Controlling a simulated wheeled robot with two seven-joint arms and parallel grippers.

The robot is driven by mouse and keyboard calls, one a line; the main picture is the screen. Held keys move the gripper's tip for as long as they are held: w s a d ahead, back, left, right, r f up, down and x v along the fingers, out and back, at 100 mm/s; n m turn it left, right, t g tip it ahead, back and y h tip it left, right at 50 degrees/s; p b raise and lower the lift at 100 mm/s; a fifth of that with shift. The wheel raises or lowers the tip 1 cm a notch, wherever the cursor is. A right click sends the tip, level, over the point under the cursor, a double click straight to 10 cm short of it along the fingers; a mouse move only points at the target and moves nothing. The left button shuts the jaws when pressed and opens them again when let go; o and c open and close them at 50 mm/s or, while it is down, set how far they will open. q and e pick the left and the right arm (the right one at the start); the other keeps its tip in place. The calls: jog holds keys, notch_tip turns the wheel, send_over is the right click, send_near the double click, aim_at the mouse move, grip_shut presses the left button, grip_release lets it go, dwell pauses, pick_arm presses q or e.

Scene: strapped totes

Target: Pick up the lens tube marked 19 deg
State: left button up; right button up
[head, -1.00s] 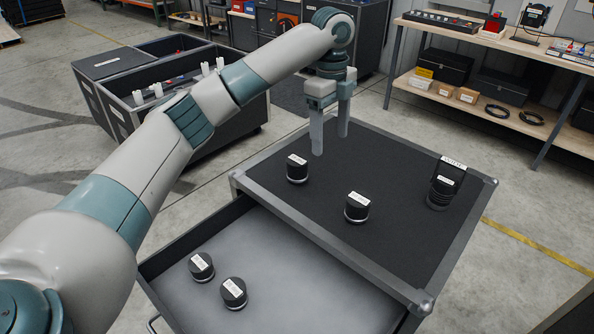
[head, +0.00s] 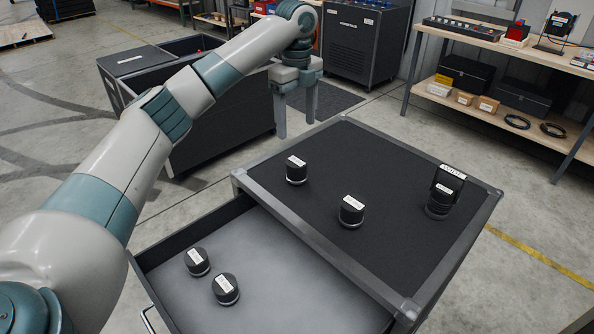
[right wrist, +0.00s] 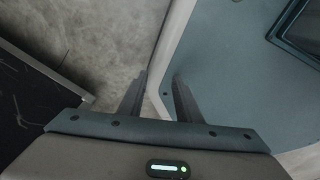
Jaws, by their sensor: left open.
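Several short black cylinders with white labels look like lens tubes; I cannot read their markings. Two stand on the dark case top: one at the back left (head: 296,172) and one nearer the middle (head: 351,213). Two more are in the open drawer, a left one (head: 197,263) and a right one (head: 226,291). Another dark round item (head: 439,205) stands at the right beneath a labelled black plate. My left gripper (head: 296,128) is open and empty, pointing down beyond the case's back left edge. My right gripper (right wrist: 160,76) is open and empty.
The case top (head: 300,210) has raised grey metal edges, and the open grey drawer (head: 290,290) juts out in front. A black bin cart (head: 215,130) stands behind my left arm. A wooden shelf bench (head: 480,50) stands at the back right.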

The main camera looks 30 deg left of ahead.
aim_at(297, 161)
pick_arm(q)
notch_tip(297, 161, down, 9)
jog(key=p, duration=0.2)
jog(key=shift+r+p, duration=0.15)
jog(key=shift+p, duration=0.2)
jog(key=shift+f, duration=0.7)
jog(key=shift+w+f+p, duration=0.1)
jog(key=shift+f+p, duration=0.55)
jog(key=shift+p, duration=0.1)
notch_tip(297, 161, down, 3)
jog(key=shift+w+a+p, duration=0.1)
jog(key=shift+p, duration=0.6)
jog(key=shift+f, duration=0.45)
